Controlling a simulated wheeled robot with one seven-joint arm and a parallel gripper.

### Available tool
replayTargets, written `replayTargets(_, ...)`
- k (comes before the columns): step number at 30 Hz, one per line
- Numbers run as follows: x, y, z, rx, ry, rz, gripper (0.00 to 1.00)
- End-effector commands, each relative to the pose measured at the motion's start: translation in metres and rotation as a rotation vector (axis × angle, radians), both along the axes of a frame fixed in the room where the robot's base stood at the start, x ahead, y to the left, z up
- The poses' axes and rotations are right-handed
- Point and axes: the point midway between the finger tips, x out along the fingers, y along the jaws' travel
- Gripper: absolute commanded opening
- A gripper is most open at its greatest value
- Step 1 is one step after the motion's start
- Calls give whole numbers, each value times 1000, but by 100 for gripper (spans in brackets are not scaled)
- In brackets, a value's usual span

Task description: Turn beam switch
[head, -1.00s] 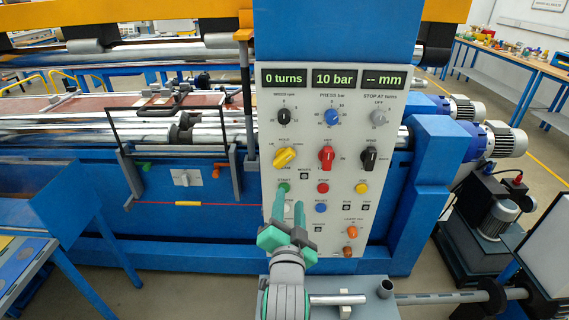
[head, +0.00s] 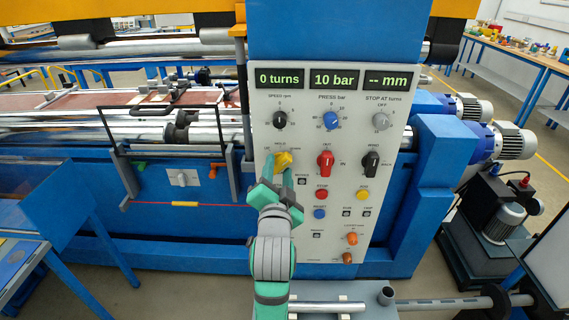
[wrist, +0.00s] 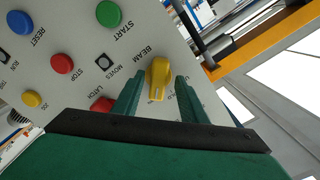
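The beam switch is a yellow knob (head: 283,158) on the grey control panel (head: 340,140), below the speed knob. In the wrist view the yellow knob (wrist: 158,78) shows beside the printed word BEAM. My gripper (head: 279,172) has its green fingers pointing at the panel, at the knob. In the wrist view my gripper (wrist: 158,82) is open, with one finger on each side of the knob. A gap shows between the knob and each finger. The fingers partly cover the knob and its lower surroundings in the head view.
A red knob (head: 325,161) and a black knob (head: 371,161) sit to the right in the same row. Below are a red button (head: 321,194), a blue button (head: 320,213) and a yellow button (head: 362,195). The green START button (wrist: 109,14) is close by in the wrist view.

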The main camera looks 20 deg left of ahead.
Motion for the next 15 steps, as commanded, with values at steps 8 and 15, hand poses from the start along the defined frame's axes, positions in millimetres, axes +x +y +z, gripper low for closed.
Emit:
replayTargets(8,6,-4,0,0,1,-11,39)
replayTargets(15,7,-8,0,0,1,-16,22)
